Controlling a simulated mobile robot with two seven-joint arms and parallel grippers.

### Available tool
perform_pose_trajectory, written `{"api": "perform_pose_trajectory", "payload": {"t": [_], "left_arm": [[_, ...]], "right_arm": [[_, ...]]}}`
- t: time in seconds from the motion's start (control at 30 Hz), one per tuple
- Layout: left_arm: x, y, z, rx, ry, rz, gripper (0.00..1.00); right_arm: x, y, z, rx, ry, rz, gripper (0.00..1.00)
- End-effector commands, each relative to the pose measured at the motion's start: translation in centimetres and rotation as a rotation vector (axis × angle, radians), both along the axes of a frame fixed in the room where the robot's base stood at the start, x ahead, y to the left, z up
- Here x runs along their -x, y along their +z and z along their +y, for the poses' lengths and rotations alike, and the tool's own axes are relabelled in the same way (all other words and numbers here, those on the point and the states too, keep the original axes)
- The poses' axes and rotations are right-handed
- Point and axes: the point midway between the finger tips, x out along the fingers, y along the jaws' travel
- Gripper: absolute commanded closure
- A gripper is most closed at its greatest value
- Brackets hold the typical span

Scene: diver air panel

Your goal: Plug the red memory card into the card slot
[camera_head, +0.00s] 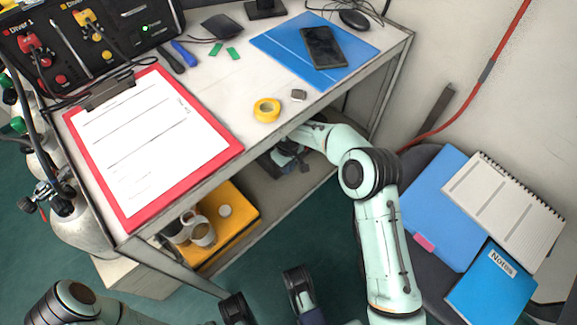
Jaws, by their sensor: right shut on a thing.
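My right arm comes up from the lower right and bends at the elbow toward the table. My right gripper (291,161) is below the front edge of the tabletop, over the lower shelf. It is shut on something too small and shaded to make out. I do not see the red memory card in this view. I cannot pick out the card slot; a small black device (221,27) lies at the back of the table, with two small green pieces (233,53) in front of it.
On the table (230,110) are a red clipboard (155,135), yellow tape (267,110), a small grey piece (298,95) and a blue folder (280,55) with a phone (323,46). Notebooks (492,283) lie at right; gas cylinders (85,225) stand left.

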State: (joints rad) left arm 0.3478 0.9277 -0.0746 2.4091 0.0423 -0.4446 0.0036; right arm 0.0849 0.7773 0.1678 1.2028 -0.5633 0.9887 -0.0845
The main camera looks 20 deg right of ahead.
Motion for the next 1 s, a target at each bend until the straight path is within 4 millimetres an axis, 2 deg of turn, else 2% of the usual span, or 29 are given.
{"api": "perform_pose_trajectory", "payload": {"t": [0.67,0.7,0.77,1.0], "left_arm": [[-0.01,-0.01,0.0,0.0,0.0,0.0,0.57],[0.0,-0.01,0.0,0.0,0.0,0.0,0.57],[0.0,-0.01,0.0,0.0,0.0,0.0,0.57],[0.0,-0.01,0.0,0.0,0.0,0.0,0.57]], "right_arm": [[-0.47,0.02,0.21,-0.003,0.001,-0.004,1.0],[-0.44,0.04,0.2,-0.003,0.0,-0.004,0.78],[-0.42,0.04,0.18,-0.002,0.0,-0.003,0.61],[-0.38,0.01,0.14,-0.001,0.0,-0.003,0.61]]}}
